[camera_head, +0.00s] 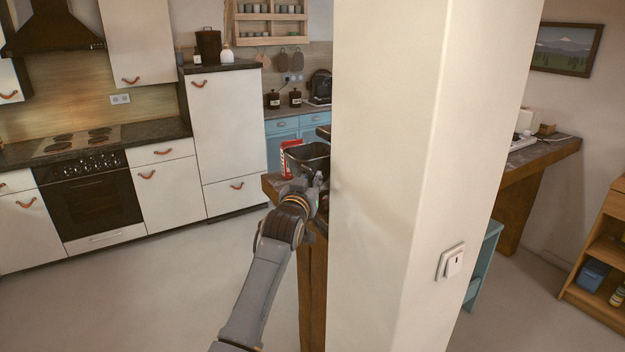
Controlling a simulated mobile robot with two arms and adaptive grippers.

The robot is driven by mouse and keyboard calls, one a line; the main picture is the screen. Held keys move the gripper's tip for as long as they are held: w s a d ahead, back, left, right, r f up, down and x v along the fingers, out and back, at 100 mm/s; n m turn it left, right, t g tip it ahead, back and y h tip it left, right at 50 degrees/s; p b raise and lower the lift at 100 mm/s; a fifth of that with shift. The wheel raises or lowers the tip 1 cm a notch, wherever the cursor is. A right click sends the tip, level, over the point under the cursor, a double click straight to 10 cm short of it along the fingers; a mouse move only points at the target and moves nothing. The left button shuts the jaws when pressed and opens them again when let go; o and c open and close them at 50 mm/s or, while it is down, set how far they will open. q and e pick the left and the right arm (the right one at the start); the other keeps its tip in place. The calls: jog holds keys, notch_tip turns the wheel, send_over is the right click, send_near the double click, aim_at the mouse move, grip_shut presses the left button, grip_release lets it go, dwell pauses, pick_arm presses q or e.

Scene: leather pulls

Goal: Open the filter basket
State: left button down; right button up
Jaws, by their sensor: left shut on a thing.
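A dark filter basket (307,158), open at the top, shows beside the left edge of the white pillar (390,200). The machine it seems to belong to is mostly hidden behind the pillar. My left arm reaches up from the bottom, and my left gripper (318,184) is at the front lower side of the basket, against the pillar's edge in the picture. It is shut on the filter basket, though the fingertips are small and partly hidden. My right gripper is not in view.
A red and white packet (286,160) stands left of the basket on the wooden counter (270,186). The wide pillar with a light switch (451,262) blocks the view to the right. The floor (150,300) at left is clear. White cabinets and an oven (90,205) stand behind.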

pick_arm(q)
jog(key=shift+w+a+f, duration=0.1)
jog(key=shift+a, duration=0.1)
jog(key=c, duration=1.3)
grip_release()
jog(key=shift+a, duration=0.15)
jog(key=v, duration=1.2)
